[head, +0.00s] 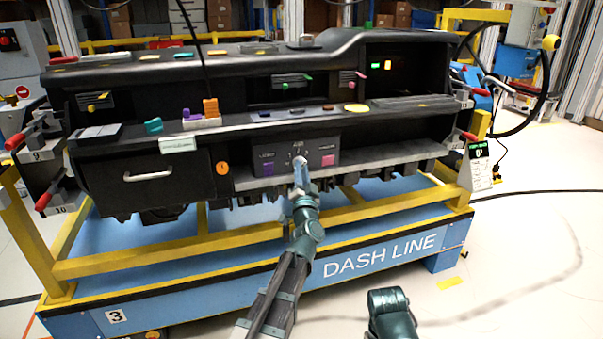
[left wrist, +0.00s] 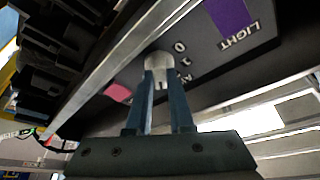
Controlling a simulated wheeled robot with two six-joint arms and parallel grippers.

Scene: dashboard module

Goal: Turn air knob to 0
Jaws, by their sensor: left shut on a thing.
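The air knob (left wrist: 158,62) is a pale grey, rounded knob on a dark panel, with the marks 0 and 1 printed beside it in the left wrist view. My left gripper (left wrist: 160,80) is shut on the knob, with a blue-grey finger on each side. In the head view my left gripper (head: 300,178) reaches up from below to the control panel (head: 322,153), under the AIR label, and hides most of the knob. I cannot tell exactly where the knob's pointer stands.
A purple light switch (head: 268,169) sits left of the knob and a pink switch (head: 328,160) right of it. A silver ledge (head: 390,155) runs along the dashboard's front. A yellow rail (head: 150,253) and blue base (head: 200,303) stand below. Open floor lies at right.

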